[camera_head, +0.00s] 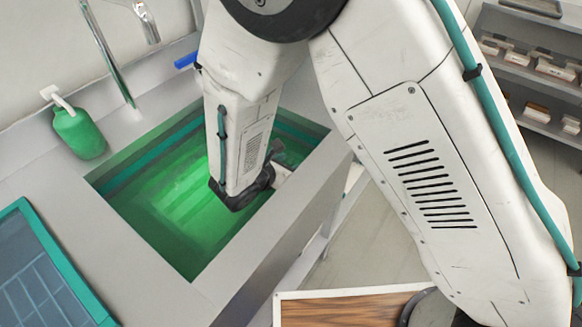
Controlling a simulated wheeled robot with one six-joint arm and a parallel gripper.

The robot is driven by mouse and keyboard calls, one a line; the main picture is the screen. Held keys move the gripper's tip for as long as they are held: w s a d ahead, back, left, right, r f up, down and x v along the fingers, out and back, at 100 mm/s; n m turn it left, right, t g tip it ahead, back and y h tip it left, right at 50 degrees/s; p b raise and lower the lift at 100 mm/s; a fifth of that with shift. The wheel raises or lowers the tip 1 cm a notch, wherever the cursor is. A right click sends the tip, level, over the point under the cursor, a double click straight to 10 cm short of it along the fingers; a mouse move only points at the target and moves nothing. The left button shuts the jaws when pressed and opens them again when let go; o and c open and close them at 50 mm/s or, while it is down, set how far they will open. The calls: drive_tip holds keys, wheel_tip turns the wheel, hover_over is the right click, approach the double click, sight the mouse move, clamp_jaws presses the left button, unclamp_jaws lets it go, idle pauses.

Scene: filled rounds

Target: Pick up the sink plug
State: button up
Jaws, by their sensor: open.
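The sink (255,240) is a rectangular basin in a grey counter, and its inside looks bright green, as if filled with green liquid. No sink plug can be made out; the bottom is blurred by the green and partly covered by my arm. My arm reaches down over the basin, and its dark wrist joint is over the right half of the opening. A small pale part shows just right of that joint. The fingers of my gripper are hidden behind the arm.
A green soap bottle (80,133) stands left of the sink near a tall metal tap (107,55). A teal-edged rack (45,270) lies front left. A blue item (186,60) is behind the basin. A wooden-topped surface (340,310) and shelves (545,95) are right.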

sight(297, 161)
drive_tip(key=x, duration=0.6)
drive_tip(key=shift+w+d+f, duration=0.2)
drive_tip(key=shift+f, duration=0.05)
clamp_jaws()
